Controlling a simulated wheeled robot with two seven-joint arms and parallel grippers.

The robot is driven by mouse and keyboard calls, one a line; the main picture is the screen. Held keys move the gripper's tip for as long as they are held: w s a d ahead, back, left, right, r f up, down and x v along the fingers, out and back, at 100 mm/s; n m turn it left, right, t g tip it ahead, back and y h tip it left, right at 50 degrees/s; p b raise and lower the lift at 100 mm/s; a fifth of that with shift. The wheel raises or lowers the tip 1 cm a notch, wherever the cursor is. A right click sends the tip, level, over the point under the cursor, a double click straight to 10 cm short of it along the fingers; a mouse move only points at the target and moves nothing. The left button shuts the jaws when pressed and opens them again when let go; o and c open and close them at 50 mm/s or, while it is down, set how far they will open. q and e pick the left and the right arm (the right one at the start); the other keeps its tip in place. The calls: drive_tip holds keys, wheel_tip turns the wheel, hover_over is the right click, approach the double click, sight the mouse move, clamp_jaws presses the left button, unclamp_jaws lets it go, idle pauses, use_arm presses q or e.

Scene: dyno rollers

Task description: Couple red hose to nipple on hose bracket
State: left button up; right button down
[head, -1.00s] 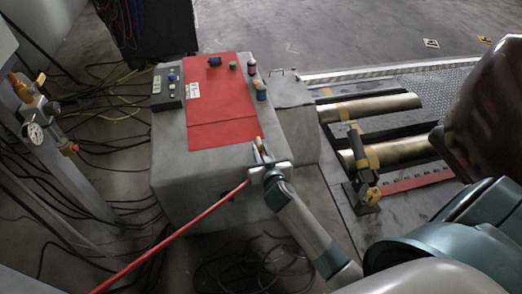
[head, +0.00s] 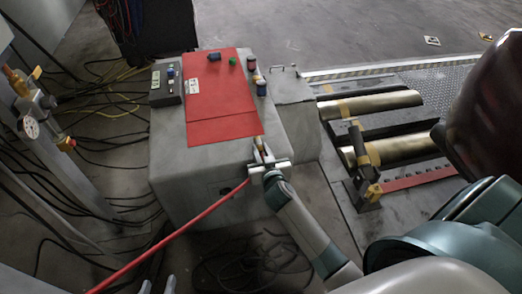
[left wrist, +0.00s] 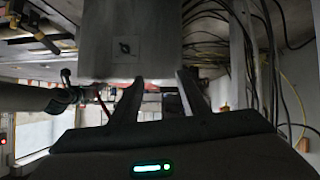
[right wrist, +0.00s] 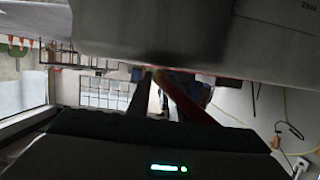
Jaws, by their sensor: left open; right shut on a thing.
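The red hose (head: 175,239) runs from the bottom left of the head view up to my right gripper (head: 262,158). My right gripper is shut on the hose near its end, in front of the grey cabinet. A brass-coloured end piece (head: 259,146) sticks up at the jaws. In the dark right wrist view, red shows between the fingers (right wrist: 178,92). My left gripper (head: 158,286) shows only its fingertips at the bottom edge. It is open and empty in the left wrist view (left wrist: 157,98). I cannot clearly identify the hose bracket or its nipple.
The grey cabinet (head: 185,165) carries a red panel (head: 215,100) and a control box (head: 167,85). A post at left holds brass fittings and a gauge (head: 29,128). Black cables (head: 95,185) cover the floor. Brass-coloured rollers (head: 375,105) lie at right.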

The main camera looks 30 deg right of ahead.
drive_tip(key=c, duration=1.5)
unclamp_jaws()
drive_tip(key=shift+s+a+r, duration=0.15)
drive_tip(key=shift+s+r, duration=0.05)
drive_tip(key=shift+s, duration=0.3)
use_arm(q)
drive_tip(key=s+a+f+g, duration=0.1)
drive_tip(key=s+f+g+p, duration=0.1)
drive_tip(key=s+a+f+g+y+p, duration=0.1)
drive_tip(key=shift+s+a+f, duration=0.35)
drive_tip(key=shift+s, duration=0.05)
use_arm(e)
drive_tip(key=v, duration=1.6)
drive_tip(key=shift+s, duration=0.15)
use_arm(q)
drive_tip(key=shift+g, duration=0.3)
use_arm(e)
drive_tip(key=shift+a, duration=0.1)
